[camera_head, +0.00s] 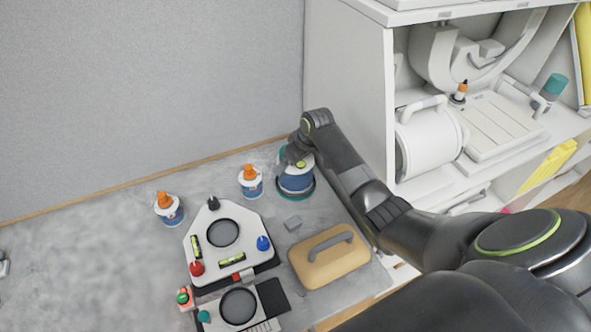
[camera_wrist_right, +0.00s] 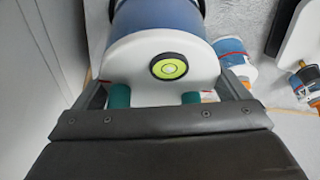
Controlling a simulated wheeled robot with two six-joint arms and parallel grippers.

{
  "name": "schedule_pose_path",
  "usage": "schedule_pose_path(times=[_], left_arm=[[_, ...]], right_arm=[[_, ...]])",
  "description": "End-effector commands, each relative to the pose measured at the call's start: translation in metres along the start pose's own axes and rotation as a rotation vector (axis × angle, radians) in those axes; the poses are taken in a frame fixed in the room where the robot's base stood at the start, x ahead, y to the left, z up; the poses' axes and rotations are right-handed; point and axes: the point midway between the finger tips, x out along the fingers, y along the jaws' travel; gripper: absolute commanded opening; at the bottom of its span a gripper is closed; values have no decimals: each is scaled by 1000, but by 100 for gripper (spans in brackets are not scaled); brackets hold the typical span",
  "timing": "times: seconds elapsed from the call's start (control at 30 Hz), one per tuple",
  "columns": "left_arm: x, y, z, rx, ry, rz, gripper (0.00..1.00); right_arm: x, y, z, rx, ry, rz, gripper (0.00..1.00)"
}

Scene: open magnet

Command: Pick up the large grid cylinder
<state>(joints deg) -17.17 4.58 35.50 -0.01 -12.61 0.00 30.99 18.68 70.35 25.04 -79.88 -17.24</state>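A blue cylinder with a white top and dark bottom ring (camera_head: 297,181) stands on the grey counter near the wall; I take it for the large grid cylinder. In the right wrist view its blue body (camera_wrist_right: 160,18) and white end with a round green-and-black disc (camera_wrist_right: 169,67) fill the upper middle. My right gripper (camera_head: 296,153) is at its top, and in the wrist view its fingers (camera_wrist_right: 165,90) are spread wide on either side of the white end. They look open; contact is unclear. Two teal pegs (camera_wrist_right: 119,96) lie between the fingers. My left gripper is not in view.
Orange-capped bottles (camera_head: 250,182) (camera_head: 170,209) stand left of the cylinder. White shelves (camera_head: 350,80) rise at right, holding a white handled drum (camera_head: 430,137). The counter's left is mostly clear.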

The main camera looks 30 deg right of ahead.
Motion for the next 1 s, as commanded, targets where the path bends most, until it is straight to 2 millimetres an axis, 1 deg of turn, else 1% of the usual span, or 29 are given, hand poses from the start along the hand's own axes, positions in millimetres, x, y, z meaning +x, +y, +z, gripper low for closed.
schedule_pose_path(times=[0.03,0.2,0.27,0.3,0.53,0.67,0.77,1.0], left_arm=[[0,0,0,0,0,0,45],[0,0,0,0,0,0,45],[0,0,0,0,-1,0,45],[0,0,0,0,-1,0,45],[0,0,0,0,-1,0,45],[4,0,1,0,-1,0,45],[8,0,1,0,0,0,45],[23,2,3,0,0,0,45]], right_arm=[[0,0,0,0,0,0,65],[0,0,0,0,0,0,42],[0,0,0,0,0,0,35],[-2,0,-3,-2,7,2,33],[-3,0,-3,-2,7,2,33],[-11,1,-7,-3,9,3,33],[-22,1,-12,-3,11,4,33],[-62,1,-29,-4,12,4,33]])
